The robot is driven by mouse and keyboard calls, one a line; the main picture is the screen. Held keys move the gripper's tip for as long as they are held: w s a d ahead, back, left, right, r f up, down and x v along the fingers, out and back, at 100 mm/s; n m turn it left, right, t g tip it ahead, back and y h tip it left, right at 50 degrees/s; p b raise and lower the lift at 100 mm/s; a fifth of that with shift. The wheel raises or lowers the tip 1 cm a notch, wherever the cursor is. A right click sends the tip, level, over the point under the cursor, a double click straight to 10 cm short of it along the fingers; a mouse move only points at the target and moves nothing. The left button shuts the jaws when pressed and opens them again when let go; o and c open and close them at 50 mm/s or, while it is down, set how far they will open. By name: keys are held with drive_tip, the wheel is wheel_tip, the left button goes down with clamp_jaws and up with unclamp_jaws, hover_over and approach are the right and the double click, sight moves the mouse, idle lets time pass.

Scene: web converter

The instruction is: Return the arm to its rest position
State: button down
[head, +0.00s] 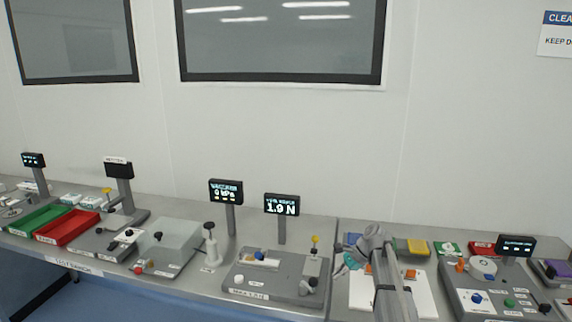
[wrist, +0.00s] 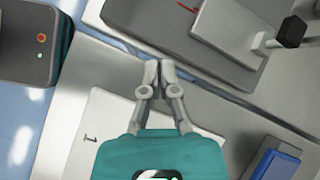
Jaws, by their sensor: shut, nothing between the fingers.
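My gripper (wrist: 158,66) is in the middle of the wrist view, with its two grey fingers together and nothing between them. In that view it hangs over the bench near the edge of a white sheet (wrist: 88,140) marked 1. In the head view my arm reaches over the white sheet (head: 362,292) on the right bench, and the teal part of my gripper (head: 350,262) points left. The fingertips are too small to make out there.
A grey test fixture (head: 250,281) stands just left of my arm; its black knob (wrist: 292,31) shows in the wrist view. A blue block (wrist: 274,166) lies at lower right there. A panel with buttons (head: 470,298) stands right of my arm.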

drive_tip(key=s+f+n+h, duration=0.2)
drive_tip(key=s+n, duration=0.5)
drive_tip(key=s, duration=0.4)
drive_tip(key=s+f+n+h, duration=0.2)
drive_tip(key=s+n+h, duration=0.3)
drive_tip(key=s, duration=0.7)
drive_tip(key=shift+s+n+h, duration=0.3)
drive_tip(key=shift+n, duration=0.9)
